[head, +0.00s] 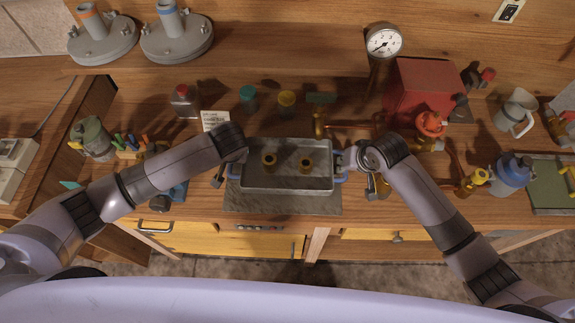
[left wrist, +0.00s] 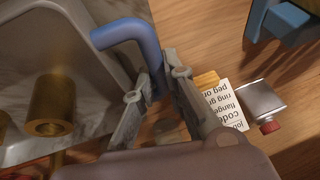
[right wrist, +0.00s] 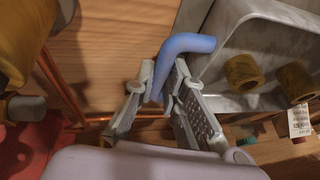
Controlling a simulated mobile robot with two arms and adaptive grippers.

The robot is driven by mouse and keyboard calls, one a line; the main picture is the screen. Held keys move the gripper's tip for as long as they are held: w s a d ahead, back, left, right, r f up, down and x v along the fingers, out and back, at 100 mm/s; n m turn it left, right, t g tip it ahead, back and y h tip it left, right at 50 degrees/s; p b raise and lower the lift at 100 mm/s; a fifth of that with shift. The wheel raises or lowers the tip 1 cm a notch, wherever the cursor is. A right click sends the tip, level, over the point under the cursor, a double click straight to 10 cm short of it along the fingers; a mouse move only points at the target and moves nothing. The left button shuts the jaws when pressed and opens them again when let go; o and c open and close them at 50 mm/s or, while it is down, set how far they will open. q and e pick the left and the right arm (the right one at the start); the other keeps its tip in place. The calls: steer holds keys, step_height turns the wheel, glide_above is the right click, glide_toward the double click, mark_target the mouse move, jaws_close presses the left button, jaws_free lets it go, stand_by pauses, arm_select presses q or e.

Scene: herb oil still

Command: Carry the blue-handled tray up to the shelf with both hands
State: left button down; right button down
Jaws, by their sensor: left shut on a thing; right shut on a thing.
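The grey metal tray (head: 290,183) is in the middle of the head view, with two brass ring-like pieces (head: 270,160) (head: 306,165) standing in it. My left gripper (head: 224,172) is shut on the tray's left blue handle, which shows clearly in the left wrist view (left wrist: 135,32). My right gripper (head: 346,163) is shut on the right blue handle, seen in the right wrist view (right wrist: 187,44). The tray looks about level over a grey stone slab (head: 285,203); I cannot tell whether it touches it. The wooden shelf (head: 270,48) runs along the back.
Two grey flanged pipe pieces (head: 103,42) (head: 178,38) stand on the shelf's left part. A gauge (head: 384,41) and a red box (head: 420,88) are at the back right. The shelf's middle looks clear.

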arm_select(q)
steer(key=shift+r, duration=0.15)
arm_select(e)
steer(key=shift+r, duration=0.15)
